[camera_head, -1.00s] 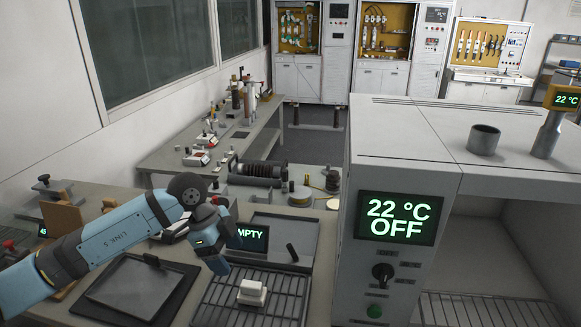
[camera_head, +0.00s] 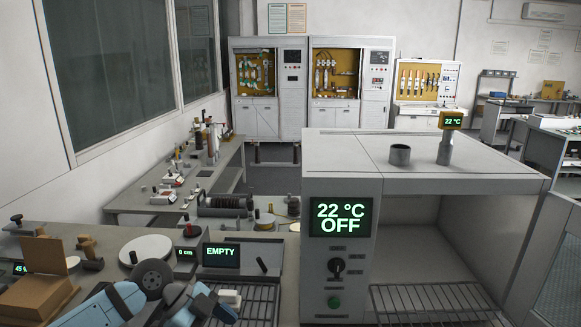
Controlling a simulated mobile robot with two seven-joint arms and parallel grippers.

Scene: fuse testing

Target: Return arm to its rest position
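My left arm comes in at the lower left, blue with dark joints. My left gripper (camera_head: 213,310) is low at the bottom edge, just in front of and left of a small white block (camera_head: 231,297). Its fingers are partly cut off and hard to make out, so I cannot tell whether they are open or shut. The white block sits on a wire rack (camera_head: 257,303), and I cannot tell whether the gripper touches it. My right gripper is not in view.
A grey oven (camera_head: 352,185) reading "22 °C OFF" stands right of the rack, its chamber open with a wire shelf (camera_head: 430,300). A display (camera_head: 221,255) reads "EMPTY". A brown box (camera_head: 40,297) and a white disc (camera_head: 146,249) are at left.

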